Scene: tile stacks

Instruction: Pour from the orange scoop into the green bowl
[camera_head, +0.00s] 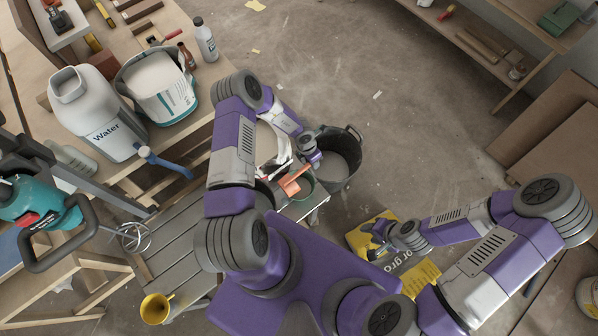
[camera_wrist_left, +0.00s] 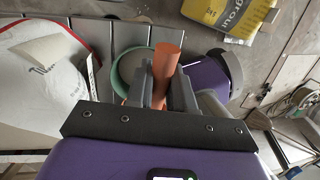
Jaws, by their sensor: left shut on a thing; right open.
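The orange scoop (camera_head: 291,186) is held over or beside the green bowl (camera_head: 309,184), overlapping it in the head view. My left gripper (camera_head: 303,168) is shut on the scoop. In the left wrist view the scoop (camera_wrist_left: 166,68) stands between the two grey fingers, and the green bowl (camera_wrist_left: 127,66) shows behind and left of them, partly hidden. I cannot tell what is in the scoop or in the bowl. My right gripper (camera_head: 373,240) is open and empty, above a yellow and grey bag (camera_head: 404,262).
A black bucket (camera_head: 345,181) stands right of the bowl. A white bag (camera_wrist_left: 38,78) lies close on the left in the left wrist view. A water canister (camera_head: 94,118) and a white bucket (camera_head: 160,88) stand on the wooden table at left.

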